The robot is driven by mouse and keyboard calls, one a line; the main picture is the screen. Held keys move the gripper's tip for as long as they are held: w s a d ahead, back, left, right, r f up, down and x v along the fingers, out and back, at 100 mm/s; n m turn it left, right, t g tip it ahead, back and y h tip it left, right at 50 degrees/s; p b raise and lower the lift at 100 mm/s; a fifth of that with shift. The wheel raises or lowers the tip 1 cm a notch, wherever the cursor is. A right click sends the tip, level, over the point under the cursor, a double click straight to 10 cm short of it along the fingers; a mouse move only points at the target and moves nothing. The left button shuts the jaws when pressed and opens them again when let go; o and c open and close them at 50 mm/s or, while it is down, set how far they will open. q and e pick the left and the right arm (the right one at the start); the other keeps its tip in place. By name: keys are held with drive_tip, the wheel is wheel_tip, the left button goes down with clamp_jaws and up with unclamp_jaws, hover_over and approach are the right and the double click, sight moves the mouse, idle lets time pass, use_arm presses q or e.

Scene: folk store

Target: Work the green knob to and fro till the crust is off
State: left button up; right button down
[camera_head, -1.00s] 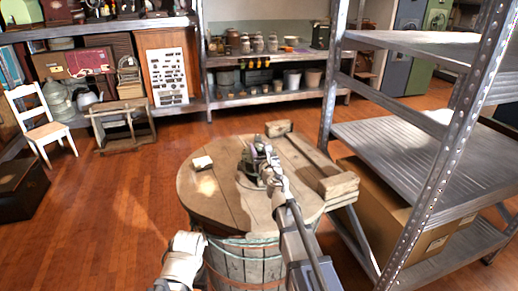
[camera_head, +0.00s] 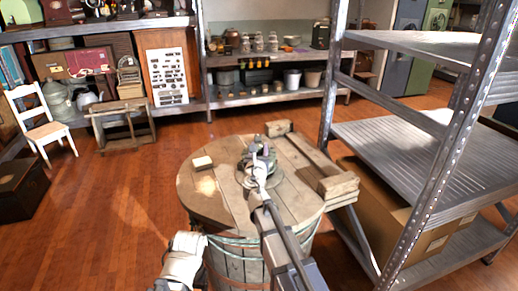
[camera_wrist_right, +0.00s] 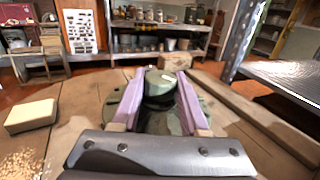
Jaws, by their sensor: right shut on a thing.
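The green knob (camera_wrist_right: 160,82) stands on a round, dull green base (camera_wrist_right: 205,110) on the wooden barrel top (camera_head: 215,205). In the head view the knob (camera_head: 262,150) is partly hidden by my right gripper (camera_head: 261,160). My right gripper, seen best in the right wrist view (camera_wrist_right: 159,95), is shut on the knob, one purple-grey finger on each side. Whether any crust is left on it is too small to tell. My left gripper (camera_head: 180,262) is low at the front, left of the barrel; its fingers do not show clearly.
A pale yellow block (camera_head: 202,163) lies on the barrel top, left of the knob. Wooden bars (camera_head: 312,165) lie along its right side. A metal shelf (camera_head: 420,160) stands close on the right. The floor to the left is open.

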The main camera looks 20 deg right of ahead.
drive_tip(key=m+g+h, duration=0.1)
drive_tip(key=m+h, duration=0.1)
drive_tip(key=m+g+h, duration=0.2)
drive_tip(key=h, duration=0.1)
drive_tip(key=shift+w+a, duration=0.15)
drive_tip(key=shift+w, duration=0.05)
drive_tip(key=shift+s+m+g+h, duration=0.1)
drive_tip(key=shift+m+g+h, duration=1.2)
drive_tip(key=shift+g+h, duration=0.3)
drive_tip(key=shift+c, duration=2.1)
unclamp_jaws()
drive_tip(key=shift+s, duration=0.1)
drive_tip(key=v, duration=0.7)
drive_tip(key=shift+s+a, duration=0.2)
